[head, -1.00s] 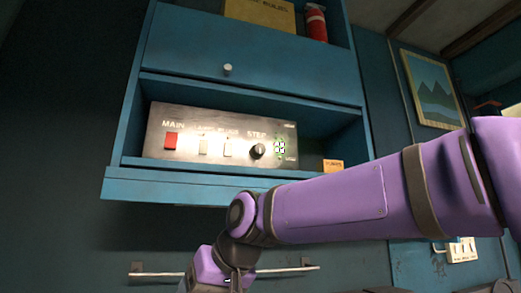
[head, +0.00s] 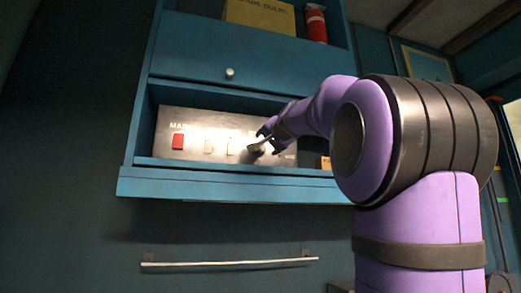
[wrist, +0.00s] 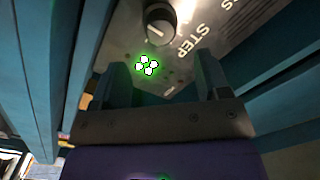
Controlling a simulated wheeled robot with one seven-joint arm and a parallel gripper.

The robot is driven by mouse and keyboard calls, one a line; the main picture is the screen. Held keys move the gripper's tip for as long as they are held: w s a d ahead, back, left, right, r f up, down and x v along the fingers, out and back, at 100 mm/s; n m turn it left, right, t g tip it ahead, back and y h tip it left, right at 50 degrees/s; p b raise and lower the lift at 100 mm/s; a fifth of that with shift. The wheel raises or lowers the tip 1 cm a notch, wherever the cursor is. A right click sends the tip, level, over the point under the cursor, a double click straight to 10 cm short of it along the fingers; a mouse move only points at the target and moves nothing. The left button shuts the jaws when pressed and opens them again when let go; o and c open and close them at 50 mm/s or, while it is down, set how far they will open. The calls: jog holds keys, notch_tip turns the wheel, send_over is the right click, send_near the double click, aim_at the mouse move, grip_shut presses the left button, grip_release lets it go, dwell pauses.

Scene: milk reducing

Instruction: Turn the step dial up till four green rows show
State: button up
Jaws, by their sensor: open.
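The step dial (wrist: 160,22) is a round black knob with a pale pointer line, at the top of the wrist view beside the word STEP. Green-glowing lights (wrist: 148,65) form a small cluster on the panel near the dial, in what looks like two rows. My gripper also shows in the wrist view (wrist: 163,78), with its two dark fingers spread apart and empty. The fingertips point at the panel, below the dial in that picture, and do not enclose it. Contact cannot be told.
The control panel (head: 214,160) sits in a teal cabinet shelf, with a red MAIN switch (head: 178,142) and two pale switches left of the dial. Shelf walls are close around my gripper. A yellow box (head: 259,14) and a red canister (head: 316,23) stand above.

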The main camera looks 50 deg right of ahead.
aim_at(261, 148)
jog(key=x, duration=0.8)
jog(key=shift+w+d, duration=0.15)
jog(key=shift+w, duration=0.1)
jog(key=c, duration=0.9)
